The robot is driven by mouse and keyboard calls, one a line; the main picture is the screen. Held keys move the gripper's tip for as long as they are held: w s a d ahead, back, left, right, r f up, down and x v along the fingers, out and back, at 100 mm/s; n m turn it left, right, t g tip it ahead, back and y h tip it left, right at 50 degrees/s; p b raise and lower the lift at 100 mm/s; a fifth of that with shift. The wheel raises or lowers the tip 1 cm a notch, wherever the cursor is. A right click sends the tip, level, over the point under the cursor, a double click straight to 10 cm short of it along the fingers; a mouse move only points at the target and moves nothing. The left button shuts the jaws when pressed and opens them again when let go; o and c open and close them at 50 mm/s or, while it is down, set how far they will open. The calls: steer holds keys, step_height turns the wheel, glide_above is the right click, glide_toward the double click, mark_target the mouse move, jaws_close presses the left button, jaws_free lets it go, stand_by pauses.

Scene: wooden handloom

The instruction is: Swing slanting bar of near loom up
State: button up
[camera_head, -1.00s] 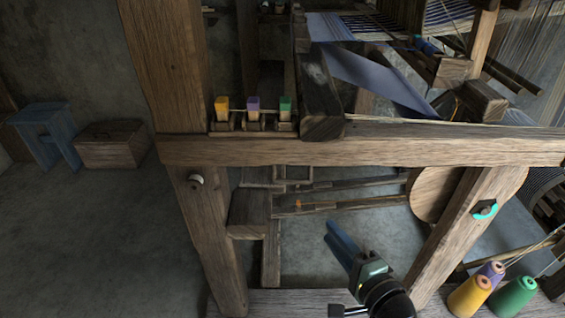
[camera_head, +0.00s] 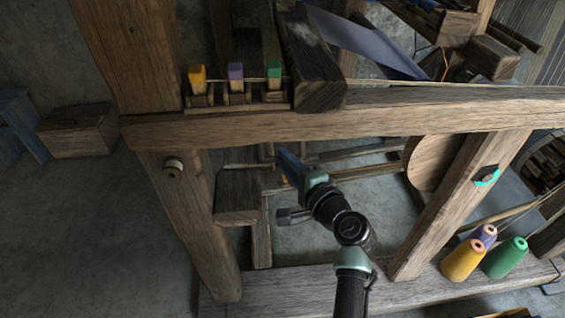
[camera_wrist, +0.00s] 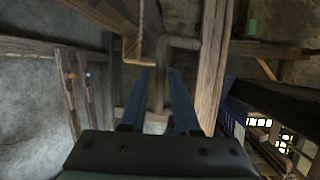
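The near loom's wooden frame fills the head view. A thick slanting wooden bar (camera_head: 450,215) with a teal-edged bolt near its top runs from the cross beam down to the lower beam. Thinner, slightly slanting bars (camera_head: 350,151) lie under the cross beam, behind my gripper. I cannot tell for sure which bar the task means. My gripper (camera_head: 285,156) points up and left below the cross beam. In the wrist view its two blue fingers (camera_wrist: 159,75) are apart. A wooden bar (camera_wrist: 158,88) shows between them; I see no clear contact.
The cross beam (camera_head: 400,117) passes just above my gripper. A wooden block (camera_head: 238,195) and post (camera_head: 190,225) stand left. Thread cones (camera_head: 464,260) stand on the lower beam at right. In the wrist view, thin bars (camera_wrist: 70,95) stand left and a thick beam (camera_wrist: 212,65) right.

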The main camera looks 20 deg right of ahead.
steer(key=shift+x, duration=0.95)
steer(key=shift+c, duration=0.2)
jaws_close()
stand_by(0.6)
